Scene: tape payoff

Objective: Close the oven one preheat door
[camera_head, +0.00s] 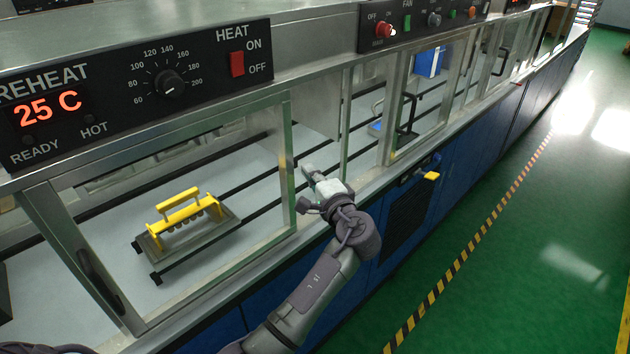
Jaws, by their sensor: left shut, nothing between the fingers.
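The preheat door is a glass panel in a metal frame (285,165), below the preheat control panel (130,85). A dark handle (100,280) is on its left upright. A gap shows between the door's right upright and a metal post (345,125) further right. My left gripper (308,172) is at this gap, just right of the door's right upright, with its fingers shut and nothing between them. I cannot tell whether it touches the frame. My right gripper is not in view.
Behind the glass, a yellow-handled carrier (185,220) sits on dark rails (250,180). Another glass door with a black handle (408,100) is further right. A yellow lever (431,176) sticks out from the blue cabinet front (450,160). The green floor (520,240) at right is clear.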

